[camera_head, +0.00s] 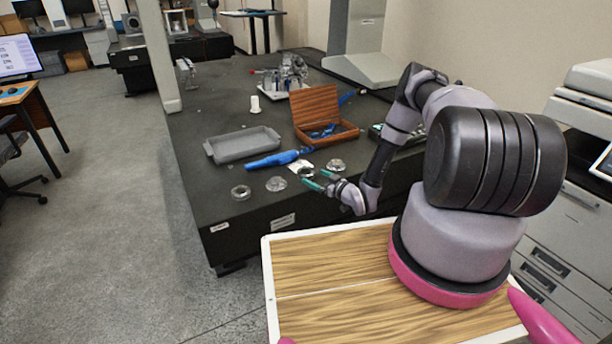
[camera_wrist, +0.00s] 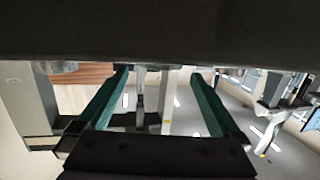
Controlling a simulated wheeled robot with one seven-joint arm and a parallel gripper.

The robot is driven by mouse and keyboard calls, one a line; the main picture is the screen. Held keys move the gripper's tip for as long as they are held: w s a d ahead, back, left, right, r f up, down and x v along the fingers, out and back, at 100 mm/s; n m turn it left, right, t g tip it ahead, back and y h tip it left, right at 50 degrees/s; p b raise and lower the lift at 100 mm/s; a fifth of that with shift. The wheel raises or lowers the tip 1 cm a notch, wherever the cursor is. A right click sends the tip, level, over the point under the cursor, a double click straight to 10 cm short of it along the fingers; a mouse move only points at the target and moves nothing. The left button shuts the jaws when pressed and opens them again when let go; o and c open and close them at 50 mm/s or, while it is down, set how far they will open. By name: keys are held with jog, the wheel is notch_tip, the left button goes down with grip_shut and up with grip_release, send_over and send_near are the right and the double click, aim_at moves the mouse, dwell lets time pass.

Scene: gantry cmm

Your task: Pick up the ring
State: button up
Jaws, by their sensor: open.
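A small metal ring (camera_head: 240,192) with a dark open middle lies flat near the front left edge of the dark table. Similar small round metal pieces lie to its right: one (camera_head: 276,184), another (camera_head: 306,172) close to my fingertips, and one (camera_head: 335,165) behind my gripper. Which of them the task means I cannot tell for sure. My gripper (camera_head: 312,177) is low over the table's front edge, to the right of the leftmost ring. Its two teal fingers are apart in the wrist view (camera_wrist: 158,98), with nothing held between them.
The dark table (camera_head: 205,165) also holds a grey tray (camera_head: 243,146), a blue tool (camera_head: 275,159), an open wooden box (camera_head: 318,112) and a white cylinder (camera_head: 254,104). A pale gantry column (camera_head: 160,60) rises at the table's left. The front left corner is mostly clear.

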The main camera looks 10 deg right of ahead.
aim_at(303, 170)
jog(key=x, duration=0.6)
jog(key=shift+w+a, duration=0.2)
jog(key=shift+w, duration=0.15)
jog(key=shift+c, duration=0.3)
jog(key=shift+r, duration=0.1)
grip_shut()
